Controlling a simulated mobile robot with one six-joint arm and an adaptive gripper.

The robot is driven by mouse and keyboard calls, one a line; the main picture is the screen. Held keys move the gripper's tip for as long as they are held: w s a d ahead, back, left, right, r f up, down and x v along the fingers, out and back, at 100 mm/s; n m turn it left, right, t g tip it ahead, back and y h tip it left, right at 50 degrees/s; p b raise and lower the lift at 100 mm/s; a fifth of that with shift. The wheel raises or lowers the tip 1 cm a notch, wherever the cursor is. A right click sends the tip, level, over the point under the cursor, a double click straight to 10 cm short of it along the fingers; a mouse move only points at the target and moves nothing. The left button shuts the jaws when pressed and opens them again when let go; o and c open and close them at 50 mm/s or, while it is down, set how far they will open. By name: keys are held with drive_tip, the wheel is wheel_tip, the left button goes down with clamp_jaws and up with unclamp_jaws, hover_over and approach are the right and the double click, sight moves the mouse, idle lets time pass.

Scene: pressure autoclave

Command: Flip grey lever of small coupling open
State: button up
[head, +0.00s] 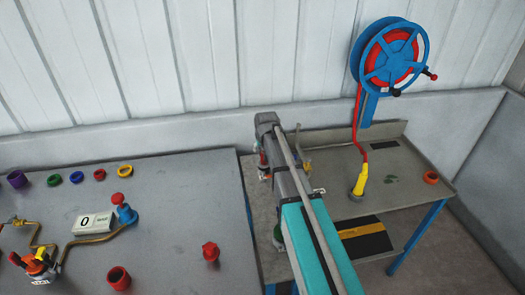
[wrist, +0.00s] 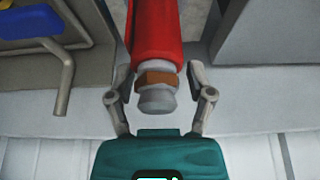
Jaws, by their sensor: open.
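In the wrist view, a red cylindrical fitting (wrist: 158,35) with a brass hex nut (wrist: 157,79) and a rounded grey end (wrist: 156,101) lies in line with my gripper (wrist: 161,72). My gripper's fingers are open, one on each side of the nut; I cannot tell whether they touch it. A grey bent bar (wrist: 66,75) with a blue part (wrist: 30,22) shows at the upper left of the wrist view. I cannot tell for sure which part is the small coupling or its grey lever. In the head view, my arm hides the gripper and much of the fittings at the right table's left end.
The left table (head: 170,200) holds a pressure display (head: 94,223), brass pipes and several coloured rings. A wall stands close behind.

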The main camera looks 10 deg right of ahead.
clamp_jaws()
idle(0.4)
